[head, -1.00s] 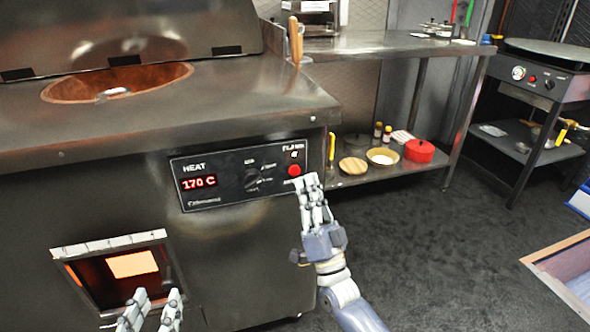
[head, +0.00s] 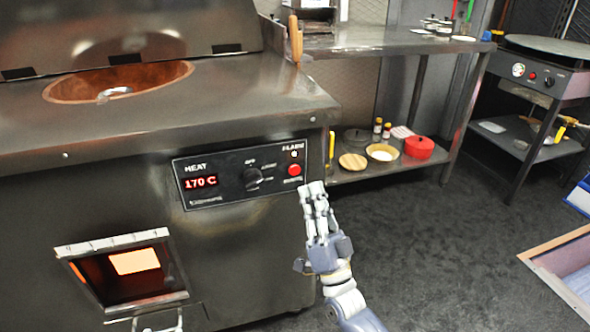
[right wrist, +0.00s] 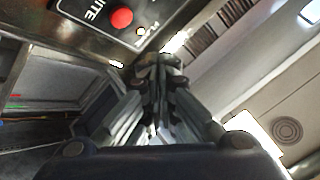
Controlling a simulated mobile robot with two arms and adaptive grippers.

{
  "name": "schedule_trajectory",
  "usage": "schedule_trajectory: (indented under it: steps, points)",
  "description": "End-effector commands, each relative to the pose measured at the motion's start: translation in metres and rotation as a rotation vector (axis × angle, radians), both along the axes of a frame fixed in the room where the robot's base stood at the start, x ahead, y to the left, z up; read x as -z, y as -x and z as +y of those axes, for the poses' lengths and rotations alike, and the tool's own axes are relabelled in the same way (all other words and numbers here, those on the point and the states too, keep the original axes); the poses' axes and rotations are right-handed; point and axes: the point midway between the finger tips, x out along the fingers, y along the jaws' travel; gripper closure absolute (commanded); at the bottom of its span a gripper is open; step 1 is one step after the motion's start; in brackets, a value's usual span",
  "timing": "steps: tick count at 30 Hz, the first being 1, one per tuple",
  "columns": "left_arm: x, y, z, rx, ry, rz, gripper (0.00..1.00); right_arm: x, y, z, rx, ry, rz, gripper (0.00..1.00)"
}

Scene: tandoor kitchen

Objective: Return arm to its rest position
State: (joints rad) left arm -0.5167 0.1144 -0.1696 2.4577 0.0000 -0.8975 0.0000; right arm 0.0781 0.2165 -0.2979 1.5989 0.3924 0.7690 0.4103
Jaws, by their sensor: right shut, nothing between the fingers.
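My right gripper (head: 313,190) is shut and empty, pointing up beside the front right edge of the tandoor (head: 100,200). It is below and to the right of the red button (head: 295,170) on the control panel (head: 215,199), and apart from it. The panel's display reads 170 C, with a black knob (head: 252,178) beside it. In the right wrist view, the closed fingers (right wrist: 158,62) show below the red button (right wrist: 121,18). My left gripper is not in the head view.
An opening (head: 108,290) glows orange low on the tandoor front. A black cart (head: 545,85) stands at right.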

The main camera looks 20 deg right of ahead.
Motion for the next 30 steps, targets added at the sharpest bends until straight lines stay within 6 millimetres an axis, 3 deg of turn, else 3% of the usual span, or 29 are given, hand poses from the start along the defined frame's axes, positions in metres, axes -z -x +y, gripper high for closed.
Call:
schedule_trajectory:
  steps: [20, 26, 30]
  points:
    - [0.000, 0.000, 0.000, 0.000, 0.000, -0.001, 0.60, 0.005, 0.001, 0.007, -0.001, 0.025, 0.037, 1.00]
    - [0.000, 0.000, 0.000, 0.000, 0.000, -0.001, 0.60, 0.035, 0.011, 0.038, -0.004, 0.188, 0.258, 1.00]
    - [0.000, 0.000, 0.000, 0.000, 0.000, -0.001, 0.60, 0.066, 0.029, 0.054, 0.004, 0.353, 0.455, 1.00]
